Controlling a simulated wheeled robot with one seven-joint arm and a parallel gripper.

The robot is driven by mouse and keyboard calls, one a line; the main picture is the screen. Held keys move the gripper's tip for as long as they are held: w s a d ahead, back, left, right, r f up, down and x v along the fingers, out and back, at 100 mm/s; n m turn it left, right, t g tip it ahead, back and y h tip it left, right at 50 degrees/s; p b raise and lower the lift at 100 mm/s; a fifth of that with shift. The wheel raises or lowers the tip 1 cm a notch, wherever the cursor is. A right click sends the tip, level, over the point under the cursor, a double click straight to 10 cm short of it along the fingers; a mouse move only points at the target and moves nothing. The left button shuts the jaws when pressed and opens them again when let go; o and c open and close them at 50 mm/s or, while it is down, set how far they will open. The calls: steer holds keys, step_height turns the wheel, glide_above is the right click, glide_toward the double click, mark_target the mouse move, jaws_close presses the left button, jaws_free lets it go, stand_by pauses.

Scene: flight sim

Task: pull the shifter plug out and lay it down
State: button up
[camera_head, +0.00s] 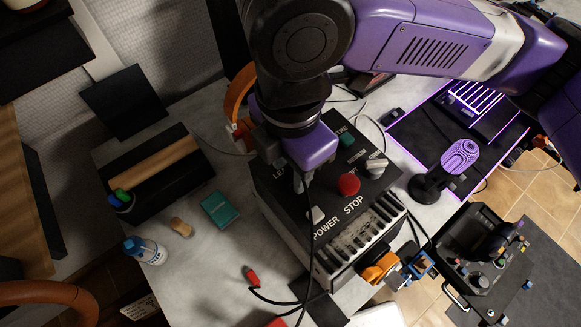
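My gripper (300,183) points down over the black-topped control box (265,185), which is lettered POWER and STOP. Its fingertips are small and partly hidden by my wrist, so I cannot tell whether they are open or shut. A dark cable (306,225) runs from beside the fingertips down across the box front. I cannot tell whether a plug is between the fingers. A red plug (251,277) with a black cable lies on the grey table left of the box. No label shows which plug is the shifter's.
The box top carries a red button (349,184), a grey knob (376,167) and a green button (346,139). A teal box (220,209), a white-blue bottle (145,250) and a joystick (436,180) stand around it. The table (205,270) is bare at front left.

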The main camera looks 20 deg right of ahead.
jaws_close()
stand_by(1.4)
steer(key=shift+r, duration=0.1)
steer(key=shift+r+p, duration=2.95)
